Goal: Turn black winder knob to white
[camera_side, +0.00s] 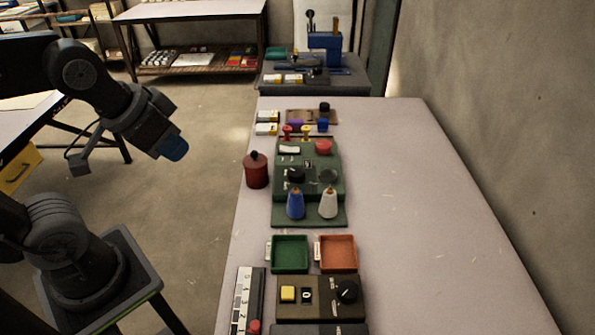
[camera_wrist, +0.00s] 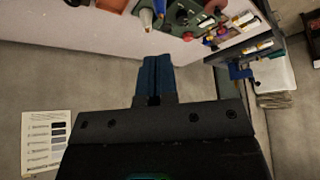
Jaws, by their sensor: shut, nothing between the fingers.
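A green winder-like panel (camera_side: 311,190) stands on the table in the side view. A black knob (camera_side: 295,175) sits on its left half, and a dark green knob (camera_side: 328,176) sits to the right. A blue cone (camera_side: 295,205) and a white cone (camera_side: 328,204) stand at its front. Small marks around the black knob are too small to read, so its setting cannot be told. My gripper (camera_side: 174,150) is shut and empty in the air left of the table, apart from the panel. In the wrist view my gripper (camera_wrist: 155,78) points towards the table edge, with the white cone (camera_wrist: 146,19) beyond.
A red canister (camera_side: 256,170) stands left of the panel. Green (camera_side: 290,253) and orange (camera_side: 338,253) trays lie in front. A brown box (camera_side: 320,305) nearer the camera carries another black knob (camera_side: 347,290) and a yellow button. The table's right side is clear.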

